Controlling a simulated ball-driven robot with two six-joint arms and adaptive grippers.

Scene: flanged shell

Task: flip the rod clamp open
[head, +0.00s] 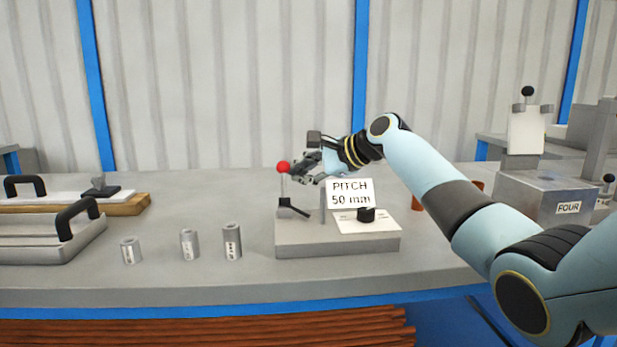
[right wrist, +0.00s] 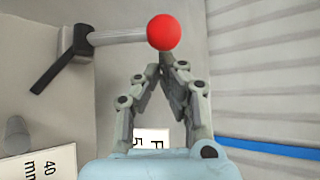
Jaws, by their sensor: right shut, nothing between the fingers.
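The rod clamp is a pale rod topped by a red ball (head: 283,167), with a black bar (head: 293,207) at its foot. It stands upright on the left part of a grey block (head: 330,242). In the right wrist view the red ball (right wrist: 163,32) is just beyond my fingertips, with the rod (right wrist: 120,37) running left to the black bar (right wrist: 65,62). My right gripper (head: 298,175) is shut and empty, right beside the ball; it also shows in the right wrist view (right wrist: 158,68). I cannot tell whether it touches the ball. My left gripper is not in view.
A "PITCH 50 mm" sign (head: 349,193) stands on the block, beside a black knob (head: 366,215). Several grey cylinders, including one (head: 232,241), stand left of it. Handled trays (head: 50,240) lie far left; a "FOUR" box (head: 550,195) stands right. The bench front is clear.

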